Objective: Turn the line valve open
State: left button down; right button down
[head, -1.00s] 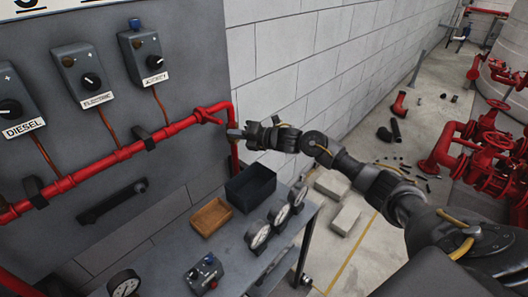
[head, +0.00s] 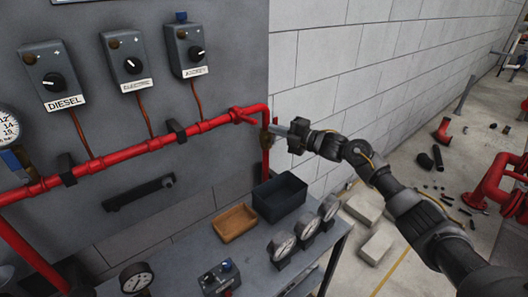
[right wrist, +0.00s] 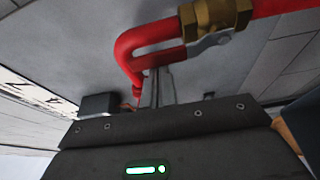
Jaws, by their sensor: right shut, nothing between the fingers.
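The line valve has a brass body (right wrist: 215,14) on the red pipe, at the top of the right wrist view. Its lever, a grey metal plate (right wrist: 210,43) with a red grip (right wrist: 160,60), runs left beside the pipe. My right gripper (head: 278,130) is shut and empty, close to the pipe's vertical end. Its fingers (right wrist: 160,90) point up toward the bend in the right wrist view; contact cannot be told. My left gripper is out of view.
Three switch boxes (head: 130,62) hang on the grey panel above the red pipe (head: 130,152). Below, a bench (head: 180,268) carries a black bin (head: 279,198), a wooden tray (head: 234,223) and several gauges (head: 283,245). Loose blocks (head: 377,246) lie on the floor at right.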

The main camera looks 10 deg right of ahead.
dwell(0.4)
jog(key=s+d+b, duration=0.1)
jog(key=s+d, duration=0.2)
jog(key=s, duration=0.5)
jog(key=shift+s+d+b, duration=0.3)
jog(key=shift+s+b, duration=0.05)
jog(key=shift+s, duration=0.05)
